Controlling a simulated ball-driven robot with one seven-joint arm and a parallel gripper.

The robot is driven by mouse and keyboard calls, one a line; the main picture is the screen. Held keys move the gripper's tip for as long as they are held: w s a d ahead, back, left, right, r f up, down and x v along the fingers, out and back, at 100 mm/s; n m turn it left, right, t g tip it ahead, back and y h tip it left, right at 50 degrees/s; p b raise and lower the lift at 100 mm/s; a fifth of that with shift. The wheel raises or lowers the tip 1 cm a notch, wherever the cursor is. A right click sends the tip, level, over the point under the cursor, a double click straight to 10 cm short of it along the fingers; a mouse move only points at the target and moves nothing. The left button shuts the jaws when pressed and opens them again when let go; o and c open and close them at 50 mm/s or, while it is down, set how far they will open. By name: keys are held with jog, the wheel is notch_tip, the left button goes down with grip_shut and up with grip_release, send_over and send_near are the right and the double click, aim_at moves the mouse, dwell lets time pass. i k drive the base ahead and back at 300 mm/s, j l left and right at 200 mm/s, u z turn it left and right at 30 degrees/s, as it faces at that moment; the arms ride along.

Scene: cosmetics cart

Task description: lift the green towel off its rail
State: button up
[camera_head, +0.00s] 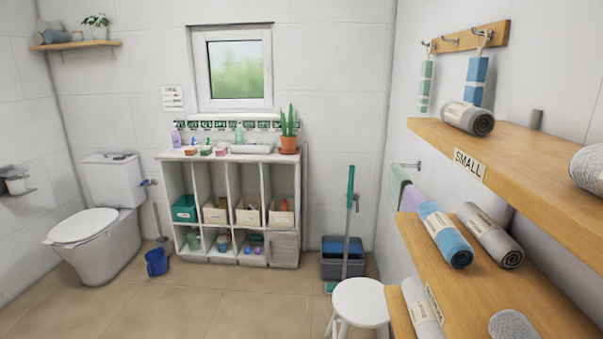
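A pale green towel (399,183) hangs over a metal rail (406,165) on the right wall, in the head view. It is the far one on the rail; a lilac towel (412,197) hangs beside it, nearer to me. The lower part of the lilac towel is hidden behind the wooden shelf and a rolled blue towel. My gripper is not in view, and nothing shows touching the green towel.
Wooden shelves (520,170) with rolled towels (445,235) jut out at the right, in front of the rail. A white stool (360,302) stands below. A mop (349,215) and bucket (343,258) stand behind it. The tiled floor (215,305) is clear at centre left.

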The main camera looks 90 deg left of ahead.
aim_at(396, 187)
jog(key=u, duration=1.8)
jog(key=i+j+u, duration=0.1)
